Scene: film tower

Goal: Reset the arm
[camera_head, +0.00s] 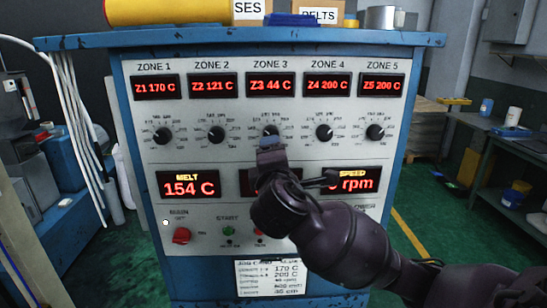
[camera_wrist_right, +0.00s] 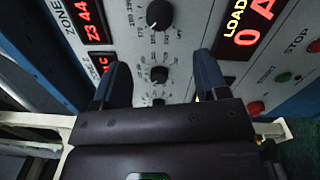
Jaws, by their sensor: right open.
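My right gripper (camera_head: 270,146) is in front of the control panel (camera_head: 225,242), just below the Zone 3 knob (camera_head: 270,131) in the head view. In the right wrist view the gripper (camera_wrist_right: 160,82) is open, with its two dark fingers apart and nothing held. The Zone 3 knob (camera_wrist_right: 158,14) lies beyond the fingers there, with another knob (camera_wrist_right: 160,75) seen between them. I cannot tell whether a fingertip touches the panel. My right arm (camera_head: 345,240) covers part of the middle and right lower displays. My left gripper is not in view.
Zone displays read 170, 121, 44, 200 and 200 C. The melt display (camera_head: 188,184) reads 154 C. A red switch (camera_head: 181,236) and green start button (camera_head: 228,231) sit low. A yellow roll (camera_head: 165,12) lies on top. A green workbench (camera_head: 520,145) stands right.

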